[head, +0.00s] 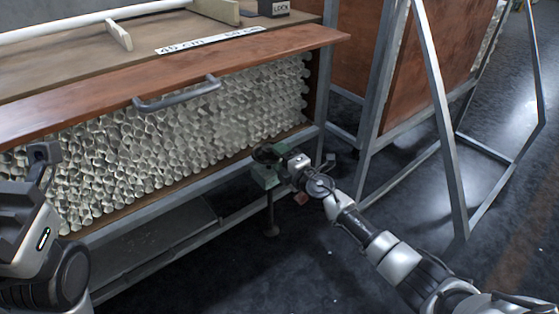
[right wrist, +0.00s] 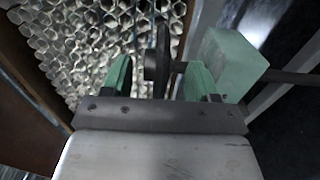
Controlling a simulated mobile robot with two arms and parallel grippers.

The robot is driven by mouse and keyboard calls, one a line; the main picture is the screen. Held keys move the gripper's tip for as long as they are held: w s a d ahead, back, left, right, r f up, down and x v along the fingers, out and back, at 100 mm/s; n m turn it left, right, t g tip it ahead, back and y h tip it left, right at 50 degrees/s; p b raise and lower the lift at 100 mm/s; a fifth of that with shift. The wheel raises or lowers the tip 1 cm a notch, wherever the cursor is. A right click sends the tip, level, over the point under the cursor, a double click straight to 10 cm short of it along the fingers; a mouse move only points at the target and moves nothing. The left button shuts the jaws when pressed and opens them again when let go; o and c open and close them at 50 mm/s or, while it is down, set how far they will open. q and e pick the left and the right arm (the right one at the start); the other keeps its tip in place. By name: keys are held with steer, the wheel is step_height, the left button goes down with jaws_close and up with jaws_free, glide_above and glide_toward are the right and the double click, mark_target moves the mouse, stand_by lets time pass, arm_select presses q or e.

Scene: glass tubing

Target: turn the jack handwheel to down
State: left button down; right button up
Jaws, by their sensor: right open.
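The jack (head: 264,178) is a green body with a dark post below it, at the lower corner of the tube rack. Its dark handwheel (head: 264,152) sits on top, partly hidden by my right gripper (head: 284,166). In the right wrist view the handwheel (right wrist: 163,50) shows nearly edge-on, between the two green fingertips of my right gripper (right wrist: 160,78), which is open. I cannot tell whether the fingers touch it. The green jack block (right wrist: 232,62) is just right of the fingers. My left gripper (head: 43,158) shows only in part at the left edge.
The rack is packed with glass tubes (head: 200,125) under a wooden board with a grey handle (head: 178,95). A metal frame (head: 435,110) stands close on the right. A lower rail (head: 220,215) runs beside the jack. The dark floor in front is clear.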

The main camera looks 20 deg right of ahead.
steer(key=shift+w+a, duration=0.1)
steer(key=shift+w, duration=0.15)
steer(key=c, duration=0.9)
steer(key=shift+r, duration=0.1)
steer(key=shift+m+h+p, duration=0.3)
steer(key=shift+h+p, duration=0.1)
